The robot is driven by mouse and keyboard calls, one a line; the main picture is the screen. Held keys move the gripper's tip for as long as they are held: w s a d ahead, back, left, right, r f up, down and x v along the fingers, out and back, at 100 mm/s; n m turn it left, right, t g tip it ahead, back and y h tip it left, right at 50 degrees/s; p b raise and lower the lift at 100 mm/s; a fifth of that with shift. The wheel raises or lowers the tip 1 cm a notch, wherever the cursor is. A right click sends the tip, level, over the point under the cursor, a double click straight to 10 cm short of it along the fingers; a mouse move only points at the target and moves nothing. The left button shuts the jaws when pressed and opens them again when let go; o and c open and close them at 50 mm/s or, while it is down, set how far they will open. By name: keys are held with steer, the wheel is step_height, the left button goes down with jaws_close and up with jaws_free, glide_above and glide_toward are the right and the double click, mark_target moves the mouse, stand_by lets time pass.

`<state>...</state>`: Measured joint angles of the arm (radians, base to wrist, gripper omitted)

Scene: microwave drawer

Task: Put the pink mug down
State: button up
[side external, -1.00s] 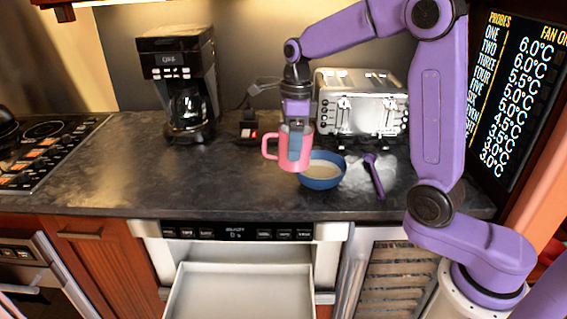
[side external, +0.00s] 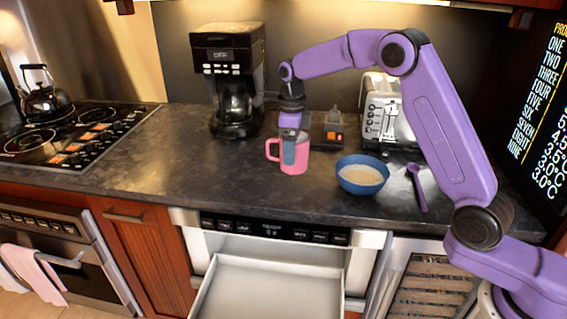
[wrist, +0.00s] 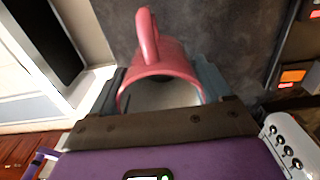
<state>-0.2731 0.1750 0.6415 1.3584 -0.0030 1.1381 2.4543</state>
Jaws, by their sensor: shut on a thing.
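The pink mug (side external: 294,160) is upright over the dark counter, left of the blue bowl, in the side view. Its handle points left. My gripper (side external: 289,146) comes down from above and is shut on the mug, with a grey-blue finger across its near side. In the wrist view the mug (wrist: 162,68) sits between the two fingers (wrist: 160,95), its handle pointing away from the wrist. Whether the mug's base touches the counter (side external: 220,180) or hangs just above it, I cannot tell.
The blue bowl (side external: 361,184) with pale contents and a purple spoon (side external: 417,188) lie to the right. A coffee maker (side external: 232,80) and a toaster (side external: 385,115) stand behind. The open drawer (side external: 262,285) is in front below. The counter left of the mug is clear.

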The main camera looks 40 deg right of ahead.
steer(key=shift+w+a+f, duration=0.1)
steer(key=shift+w+f, duration=0.4)
steer(key=shift+f, duration=0.55)
steer(key=shift+w+a+f, duration=0.1)
steer(key=shift+w+f, duration=0.35)
steer(key=shift+f, duration=0.65)
steer(key=shift+w+f, duration=0.5)
steer(key=shift+f, duration=0.55)
steer(key=shift+f, duration=0.15)
steer(key=o, duration=1.4)
